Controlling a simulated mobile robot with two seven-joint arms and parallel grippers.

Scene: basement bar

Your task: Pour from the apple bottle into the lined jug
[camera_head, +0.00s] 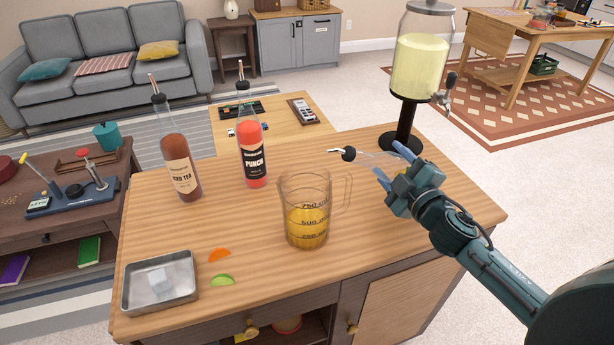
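The lined jug (291,192) is a clear measuring jug with dark volume marks and a handle on its right. It stands upright on the wooden counter, with amber liquid up to about the 500 mark. My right gripper (392,165) is shut on a clear glass bottle (372,156), which I take for the apple bottle; its label is hidden. The bottle lies nearly level in the air, its black stopper and metal spout (337,150) pointing left, above and behind the jug's rim. I see no stream from the spout. My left gripper is not in view.
An iced tea bottle (180,166) and a red punch bottle (251,157) stand left of the jug. A metal tray (131,290) with a clear block, an orange slice (219,255) and a lime slice (222,280) lie in front. A drink dispenser (421,62) stands at the back right.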

